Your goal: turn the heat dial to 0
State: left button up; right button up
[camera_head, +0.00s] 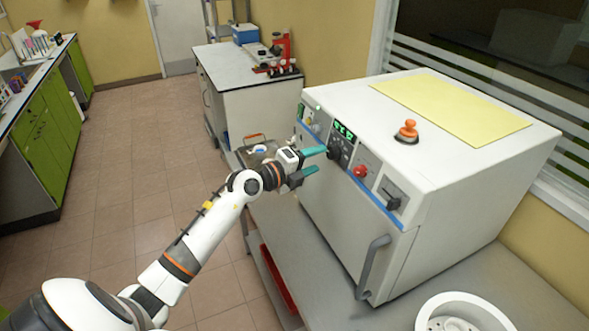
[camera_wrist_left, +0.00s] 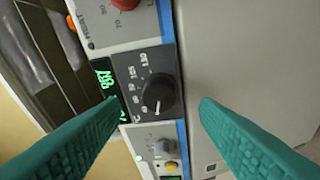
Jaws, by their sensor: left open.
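The white oven-like machine (camera_head: 370,210) carries a front control panel with several knobs. A red knob (camera_head: 360,171) also shows at the top of the left wrist view (camera_wrist_left: 125,3), cut off by the edge; lettering beside it seems to read HEAT. A black dial (camera_head: 335,152) with a white pointer mark and numbers sits lower in the left wrist view (camera_wrist_left: 160,92), beside a lit green display (camera_wrist_left: 103,78). My left gripper (camera_head: 321,160) is open with teal fingers in front of the panel. In the left wrist view, its fingertips (camera_wrist_left: 160,103) straddle the black dial without visible contact.
An orange-handled object (camera_head: 407,132) and a yellow sheet (camera_head: 450,107) lie on the machine's top. A grey door handle (camera_head: 373,265) sticks out below the panel. A white round container (camera_head: 462,312) stands at the lower right.

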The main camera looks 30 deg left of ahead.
pick_arm(q)
jog(key=f+b+v, duration=0.1)
jog(key=v, duration=0.6)
jog(key=shift+s+r+b, duration=0.3)
jog(key=shift+r+b, duration=0.05)
jog(key=shift+r, duration=0.2)
jog(key=shift+a, duration=0.1)
